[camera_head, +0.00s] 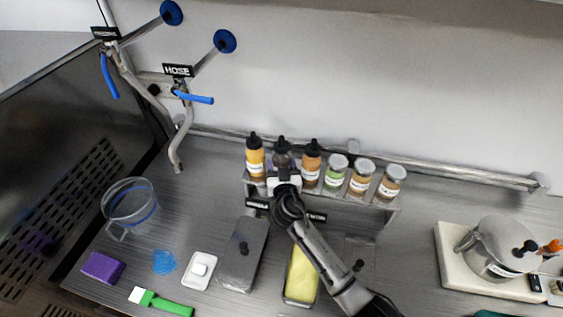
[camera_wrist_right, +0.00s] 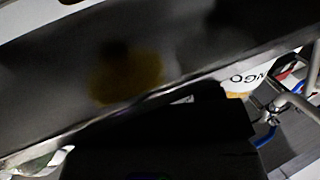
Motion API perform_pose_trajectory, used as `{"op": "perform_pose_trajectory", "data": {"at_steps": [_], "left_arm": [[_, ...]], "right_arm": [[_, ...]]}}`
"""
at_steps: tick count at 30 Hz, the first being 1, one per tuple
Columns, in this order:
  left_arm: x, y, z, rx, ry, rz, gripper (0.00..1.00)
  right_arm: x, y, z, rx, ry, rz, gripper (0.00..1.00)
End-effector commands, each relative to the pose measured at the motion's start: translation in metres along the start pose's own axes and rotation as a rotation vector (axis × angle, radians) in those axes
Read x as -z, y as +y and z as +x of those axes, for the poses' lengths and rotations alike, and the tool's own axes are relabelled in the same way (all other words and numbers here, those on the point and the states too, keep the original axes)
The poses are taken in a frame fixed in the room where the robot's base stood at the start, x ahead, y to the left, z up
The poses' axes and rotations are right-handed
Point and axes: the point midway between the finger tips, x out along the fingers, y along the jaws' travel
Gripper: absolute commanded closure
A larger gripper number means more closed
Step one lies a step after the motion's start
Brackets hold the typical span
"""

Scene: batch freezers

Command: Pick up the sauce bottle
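Three squeeze bottles with dark pointed caps stand on a raised metal shelf (camera_head: 350,198) by the back wall: a yellow one (camera_head: 255,162), a dark one (camera_head: 281,147) and an orange-brown one (camera_head: 312,168). I cannot tell which is the sauce bottle. My right gripper (camera_head: 284,181) is at the shelf, in front of the dark bottle, and hides its lower part. Its fingers are not clear. The right wrist view is mostly dark, with part of a white label (camera_wrist_right: 246,78) reading "NGO" at the right. My left gripper is not in view.
Three lidded jars, including a green one (camera_head: 335,173), stand right of the bottles. Below the shelf are a grey lidded container (camera_head: 243,255) and a yellow-filled tray (camera_head: 301,272). A clear pitcher (camera_head: 130,203) and purple sponge (camera_head: 102,267) are left; a pot (camera_head: 497,250) is right.

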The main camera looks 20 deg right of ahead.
Motion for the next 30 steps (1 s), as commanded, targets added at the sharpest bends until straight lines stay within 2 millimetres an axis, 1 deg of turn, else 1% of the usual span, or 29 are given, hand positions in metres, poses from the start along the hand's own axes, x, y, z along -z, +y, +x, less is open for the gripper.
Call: {"op": "perform_pose_trajectory", "data": {"at_steps": [1,6,13,17,20,23,30], "left_arm": [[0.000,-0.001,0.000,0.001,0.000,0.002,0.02],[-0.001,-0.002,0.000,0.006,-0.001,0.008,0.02],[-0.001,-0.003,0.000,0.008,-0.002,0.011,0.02],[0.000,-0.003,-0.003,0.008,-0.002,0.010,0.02],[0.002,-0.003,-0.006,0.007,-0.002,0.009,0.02],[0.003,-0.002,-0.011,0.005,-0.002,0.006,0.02],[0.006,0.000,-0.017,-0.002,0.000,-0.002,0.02]], "right_arm": [[0.000,0.000,0.000,0.000,0.000,0.000,0.48],[0.000,0.000,0.000,0.000,0.000,0.000,0.64],[0.002,0.000,0.000,0.000,0.002,0.001,0.64],[0.011,0.000,0.000,0.000,0.003,0.002,0.64],[0.028,0.000,0.000,0.001,0.005,0.004,0.64],[0.050,-0.001,0.000,0.000,0.006,0.005,0.64],[0.107,0.000,0.000,0.001,0.007,0.004,0.64]]}}
